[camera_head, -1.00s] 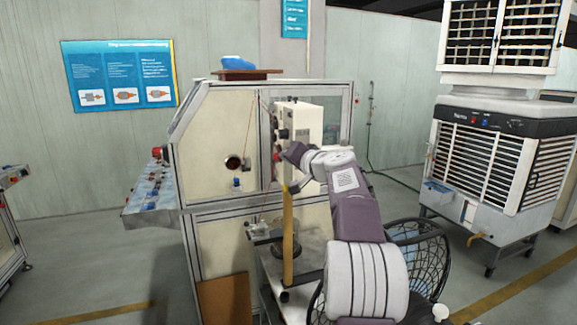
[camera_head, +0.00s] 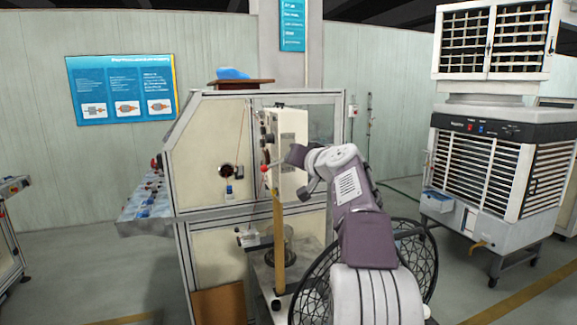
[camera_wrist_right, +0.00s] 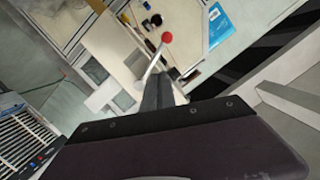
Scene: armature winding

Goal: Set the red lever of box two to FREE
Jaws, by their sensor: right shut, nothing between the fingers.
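A lever with a red ball knob (camera_head: 264,169) stands at the front of a white box (camera_head: 290,140) on the winding machine. The knob (camera_wrist_right: 166,38) and its silver rod also show in the right wrist view, just beyond my fingertips. My right gripper (camera_head: 288,158) is shut and empty beside the white box, close to the lever. In the right wrist view its dark fingers (camera_wrist_right: 157,85) are together, and the rod's lower end appears at or behind their tips. I cannot tell whether they touch. The lever's labels are not readable. My left gripper is out of view.
A yellow upright post (camera_head: 279,245) stands below my right gripper.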

